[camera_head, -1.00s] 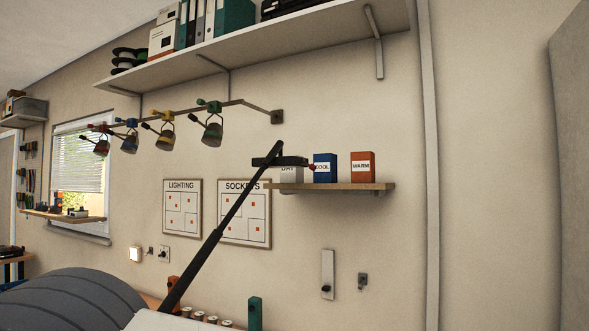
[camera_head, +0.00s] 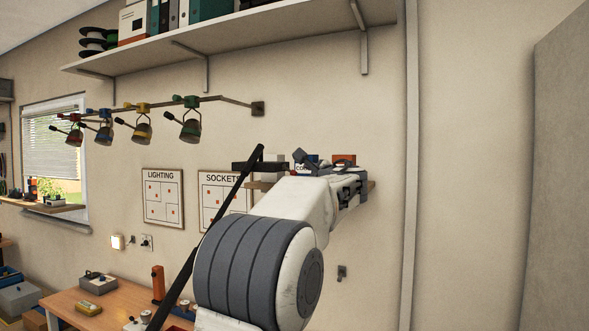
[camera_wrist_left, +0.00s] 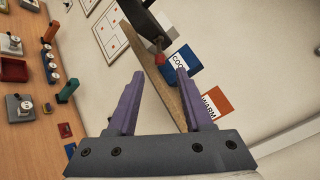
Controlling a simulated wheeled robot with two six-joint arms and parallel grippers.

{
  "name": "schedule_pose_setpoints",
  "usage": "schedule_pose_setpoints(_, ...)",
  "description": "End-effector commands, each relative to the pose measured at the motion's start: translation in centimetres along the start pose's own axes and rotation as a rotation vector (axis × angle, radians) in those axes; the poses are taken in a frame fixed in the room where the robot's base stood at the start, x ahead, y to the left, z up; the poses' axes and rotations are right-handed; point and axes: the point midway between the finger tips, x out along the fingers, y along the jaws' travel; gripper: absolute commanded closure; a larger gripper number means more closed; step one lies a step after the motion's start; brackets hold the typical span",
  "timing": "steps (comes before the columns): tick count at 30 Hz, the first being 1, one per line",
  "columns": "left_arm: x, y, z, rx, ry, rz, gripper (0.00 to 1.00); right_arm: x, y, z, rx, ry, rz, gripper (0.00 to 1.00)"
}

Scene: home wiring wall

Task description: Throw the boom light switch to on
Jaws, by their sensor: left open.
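The boom light's black boom (camera_head: 248,180) rises in front of the wall, with its dark lamp head (camera_head: 262,166) at the top by the small shelf. In the left wrist view the dark lamp head (camera_wrist_left: 142,22) has a small red lever (camera_wrist_left: 159,58) at its near end, tilt unclear. My left gripper (camera_head: 352,180) is in front of the small shelf. Its purple fingers (camera_wrist_left: 158,75) are apart and empty. The red lever appears between and slightly beyond the fingertips, with no contact visible. My right gripper does not show.
The small shelf (camera_wrist_left: 160,80) carries a blue COOL box (camera_wrist_left: 184,62) and an orange WARM box (camera_wrist_left: 214,104), close to the fingers. Spotlights (camera_head: 190,125) hang on a rail to the left. A workbench (camera_head: 65,305) with several small items stands below.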

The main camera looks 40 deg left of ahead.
Motion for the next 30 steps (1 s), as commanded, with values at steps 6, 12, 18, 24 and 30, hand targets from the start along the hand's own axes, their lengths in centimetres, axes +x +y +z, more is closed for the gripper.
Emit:
schedule_pose_setpoints(6,4.1,-0.2,0.2,0.0,0.002,0.005,0.49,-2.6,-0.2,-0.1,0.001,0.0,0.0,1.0)
schedule_pose_setpoints(12,7.4,-0.2,0.1,-0.002,0.004,0.003,0.49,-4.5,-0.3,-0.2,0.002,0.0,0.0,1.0)
schedule_pose_setpoints(18,9.1,-0.1,-0.1,-0.003,0.004,0.001,0.49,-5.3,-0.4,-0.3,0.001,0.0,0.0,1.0)
schedule_pose_setpoints(24,9.3,0.1,-0.2,-0.004,0.005,0.0,0.49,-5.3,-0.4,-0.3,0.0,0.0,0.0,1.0)
schedule_pose_setpoints(30,9.3,0.1,-0.2,-0.004,0.005,0.001,0.84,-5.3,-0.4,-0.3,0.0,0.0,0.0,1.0)
